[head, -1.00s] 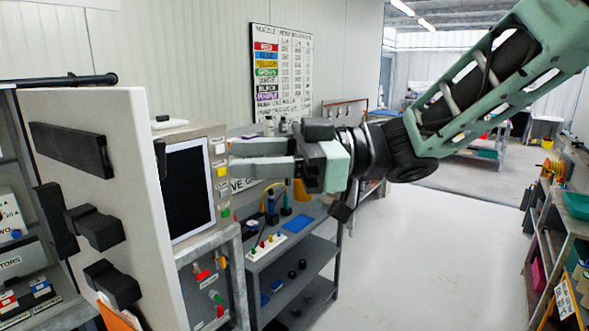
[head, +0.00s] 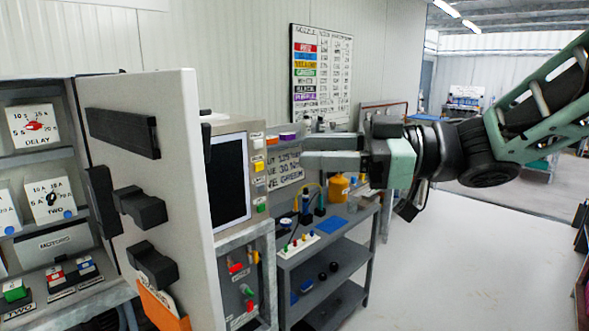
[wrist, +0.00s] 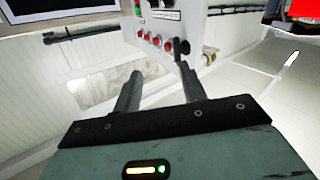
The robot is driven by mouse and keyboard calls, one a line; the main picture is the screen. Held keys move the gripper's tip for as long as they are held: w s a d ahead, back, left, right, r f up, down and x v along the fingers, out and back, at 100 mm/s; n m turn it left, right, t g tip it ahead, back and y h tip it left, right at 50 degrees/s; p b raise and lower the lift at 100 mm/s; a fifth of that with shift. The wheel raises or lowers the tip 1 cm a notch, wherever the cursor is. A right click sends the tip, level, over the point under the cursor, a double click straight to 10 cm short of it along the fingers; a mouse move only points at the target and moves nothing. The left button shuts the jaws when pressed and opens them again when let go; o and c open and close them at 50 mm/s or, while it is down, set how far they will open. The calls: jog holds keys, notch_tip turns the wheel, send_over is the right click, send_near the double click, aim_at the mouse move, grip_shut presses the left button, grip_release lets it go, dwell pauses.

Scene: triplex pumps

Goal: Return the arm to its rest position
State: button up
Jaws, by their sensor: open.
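My gripper (head: 318,151) is held out level in mid-air at the centre of the head view, with its fingers pointing left toward the grey control panel (head: 258,182). Its fingers are apart and nothing is between them. In the wrist view my gripper (wrist: 158,85) also shows two separate fingers with empty space between. My arm reaches in from the upper right of the head view. Whether the fingertips touch the panel cannot be told, but they appear apart from it.
An open cabinet door (head: 180,230) with black handles stands at the left, beside a cabinet with dials and switches. A grey shelf unit (head: 340,262) with small parts stands below my gripper. A colour chart (head: 320,75) hangs behind. The floor (head: 480,270) at the right is clear.

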notch_tip(320, 180, down, 16)
jog(key=w+d+f+m+t+h+b, duration=0.1)
jog(key=w+d+m+t+h+b, duration=0.15)
jog(key=m+t+h, duration=0.5)
jog(key=s+d+f+m+g+h+b, duration=0.1)
jog(key=s+f+g+h, duration=0.3)
jog(key=s, duration=0.6)
jog(key=s+d+f+m+g+h+b, duration=0.1)
jog(key=s+d+f+g+h+b, duration=0.1)
jog(key=s+d+f+g+h, duration=0.2)
jog(key=s+f+g+h, duration=0.1)
jog(key=s+f+g, duration=0.2)
jog(key=s, duration=0.4)
jog(key=shift+s+f, duration=0.15)
jog(key=shift+f, duration=0.35)
jog(key=shift+m, duration=0.25)
jog(key=shift+c, duration=0.6)
jog(key=shift+a, duration=0.1)
